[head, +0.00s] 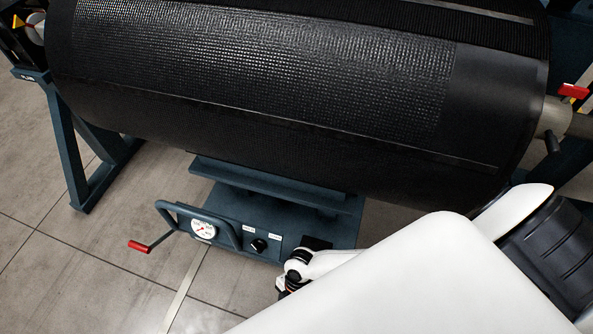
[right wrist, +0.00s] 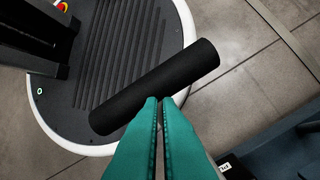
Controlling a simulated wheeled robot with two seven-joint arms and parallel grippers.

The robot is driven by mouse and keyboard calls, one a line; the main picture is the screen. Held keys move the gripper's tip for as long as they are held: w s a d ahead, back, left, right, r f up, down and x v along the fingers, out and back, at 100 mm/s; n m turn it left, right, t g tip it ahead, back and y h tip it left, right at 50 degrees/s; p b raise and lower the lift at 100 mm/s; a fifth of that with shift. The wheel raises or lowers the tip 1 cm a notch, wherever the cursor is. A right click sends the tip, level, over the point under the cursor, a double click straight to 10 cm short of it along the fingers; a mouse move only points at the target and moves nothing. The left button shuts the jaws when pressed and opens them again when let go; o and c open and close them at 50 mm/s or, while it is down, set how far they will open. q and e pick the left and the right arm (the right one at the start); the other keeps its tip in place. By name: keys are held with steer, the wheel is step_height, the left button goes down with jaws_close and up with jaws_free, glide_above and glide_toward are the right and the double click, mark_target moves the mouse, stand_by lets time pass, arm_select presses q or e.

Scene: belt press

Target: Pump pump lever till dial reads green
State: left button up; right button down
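The pump unit (head: 270,212) is a dark blue frame on the floor under the big black belt roll. Its front panel carries a round white dial (head: 203,230) with a red needle; the exact reading is too small to tell. A black cylindrical grip (right wrist: 150,88), apparently the pump lever's handle, lies slantwise in the right wrist view. My right gripper (right wrist: 159,99) has its teal fingers together, tips at the grip's near edge; they do not enclose it, and contact is unclear. In the head view my right arm hides lever and fingers. My left gripper is out of view.
A red-handled crank (head: 140,247) sticks out left of the dial, beside a blue bar handle (head: 205,218). A black knob (head: 259,245) sits right of the dial. The large belt roll (head: 280,75) overhangs the unit. Tiled floor is clear at left.

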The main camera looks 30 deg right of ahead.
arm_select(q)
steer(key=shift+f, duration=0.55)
arm_select(e)
steer(key=shift+w+d+f, duration=0.1)
steer(key=shift+f, duration=0.3)
steer(key=shift+w+d+r+p, duration=0.35)
steer(key=shift+r+p, duration=0.15)
steer(key=shift+r, duration=0.1)
arm_select(q)
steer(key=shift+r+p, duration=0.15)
steer(key=shift+p, duration=0.15)
arm_select(e)
steer(key=shift+w+d+r, duration=0.2)
steer(key=shift+w+r, duration=0.15)
steer(key=shift+r, duration=0.25)
